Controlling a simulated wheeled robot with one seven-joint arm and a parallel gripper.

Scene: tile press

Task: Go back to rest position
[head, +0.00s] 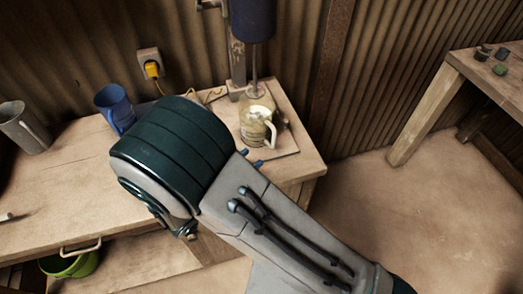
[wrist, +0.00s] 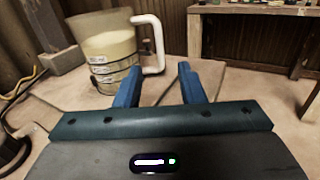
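My gripper (wrist: 158,82) shows in the wrist view with its two blue fingers spread apart and nothing between them. A clear jug (wrist: 108,52) with pale contents and a white handle stands just beyond the fingers. The fingers look apart from the jug, close to its handle side. My arm covers the middle of the head view and hides most of my gripper; only blue fingertips show near the jug.
A blue mug (head: 114,106) and a grey metal pitcher (head: 22,128) stand on the wooden workbench (head: 60,190). A yellow plug (head: 152,69) sits in the wall outlet. A green bucket (head: 72,262) is below the bench. Another table (head: 480,75) stands at right, with clear floor between.

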